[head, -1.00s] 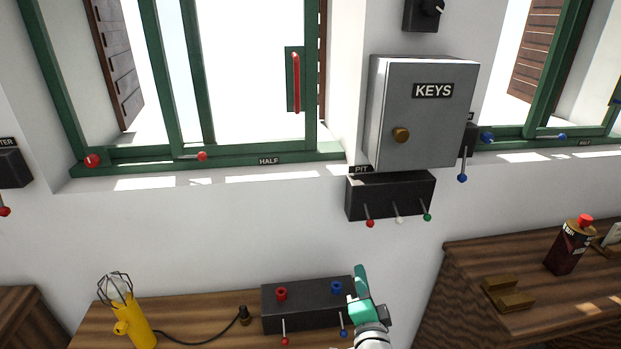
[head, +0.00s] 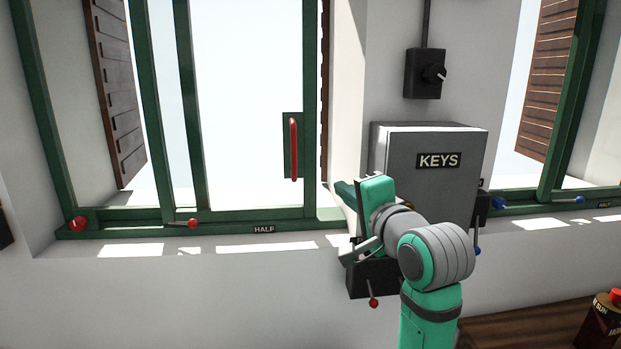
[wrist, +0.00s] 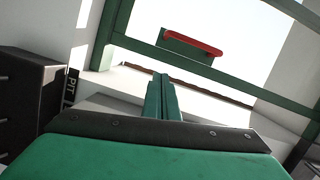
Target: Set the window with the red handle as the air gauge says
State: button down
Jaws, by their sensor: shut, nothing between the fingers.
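The window with the red handle (head: 293,150) has a green sliding frame (head: 310,80). In the wrist view the red handle (wrist: 193,42) is at the top, beyond my fingers. A HALF label (head: 264,229) is on the sill rail below the window. Two red-knobbed parts sit on the lower rail, one at the left end (head: 78,224) and one nearer the middle (head: 193,223). My gripper (head: 345,190) is shut and empty, below and right of the handle and apart from it. In the wrist view its fingers (wrist: 161,95) are together. No air gauge shows.
A grey KEYS box (head: 428,140) is on the wall beside my arm, with a dark PIT lever box (head: 372,285) below it, partly hidden. A black dial switch (head: 425,73) is above. A second green window with blue knobs (head: 497,203) is at the right.

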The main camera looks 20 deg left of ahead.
jog(key=w+a, duration=0.4)
jog(key=a, duration=0.7)
jog(key=shift+w+f, duration=0.3)
jog(key=shift+w, duration=0.1)
